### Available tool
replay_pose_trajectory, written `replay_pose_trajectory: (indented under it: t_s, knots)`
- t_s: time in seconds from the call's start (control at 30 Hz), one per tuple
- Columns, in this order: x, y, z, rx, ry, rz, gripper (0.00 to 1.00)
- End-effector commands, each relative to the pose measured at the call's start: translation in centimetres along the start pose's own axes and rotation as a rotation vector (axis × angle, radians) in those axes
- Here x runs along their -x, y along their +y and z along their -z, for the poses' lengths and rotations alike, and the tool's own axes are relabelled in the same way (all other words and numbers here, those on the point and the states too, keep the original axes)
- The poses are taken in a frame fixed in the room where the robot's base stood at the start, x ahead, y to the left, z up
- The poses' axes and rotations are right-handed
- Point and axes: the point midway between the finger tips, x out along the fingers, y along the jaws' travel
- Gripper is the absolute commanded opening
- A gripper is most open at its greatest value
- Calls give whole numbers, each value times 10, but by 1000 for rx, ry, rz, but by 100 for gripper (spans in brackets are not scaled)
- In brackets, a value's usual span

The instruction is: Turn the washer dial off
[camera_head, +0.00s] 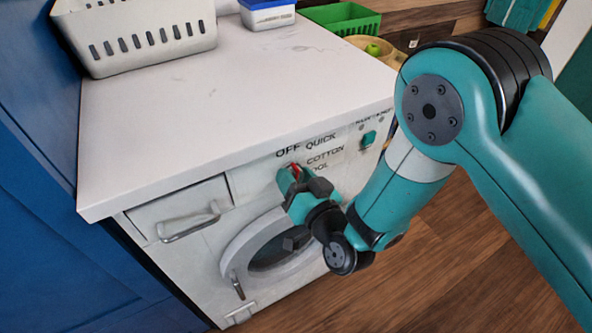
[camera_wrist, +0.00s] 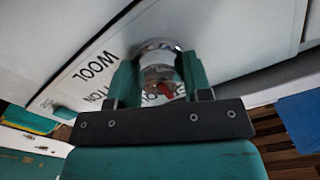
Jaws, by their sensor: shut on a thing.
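The washer (camera_head: 205,250) is white, with a round door below its control panel. My gripper (camera_head: 291,179) is at the panel, shut on the washer dial (camera_wrist: 158,58). In the wrist view the dial is a round, shiny knob with a finger on each side and a red mark on it. In the head view the red mark (camera_head: 296,169) shows just above the fingers, below the word OFF. Labels read OFF, QUICK, COTTON and a partly hidden WOOL. My fingers hide most of the dial, so its exact setting is hard to tell.
A teal button (camera_head: 368,139) is on the panel right of the dial. A drawer handle (camera_head: 190,224) juts out at left. Wooden floor is free at right.

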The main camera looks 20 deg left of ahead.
Motion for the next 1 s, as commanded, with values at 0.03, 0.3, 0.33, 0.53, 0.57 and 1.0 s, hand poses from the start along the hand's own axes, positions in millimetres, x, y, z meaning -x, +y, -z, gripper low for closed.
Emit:
replay_pose_trajectory:
  t_s: [0.03,0.3,0.33,0.53,0.57,1.0]
  knots:
    - [1,0,2,29,-2,-2,22]
    - [1,0,0,139,-3,-2,22]
    - [1,0,0,146,-3,-2,22]
    - [1,1,-1,172,-3,-2,22]
    - [1,1,-1,173,-3,-2,22]
    - [1,0,-1,174,-3,-1,71]
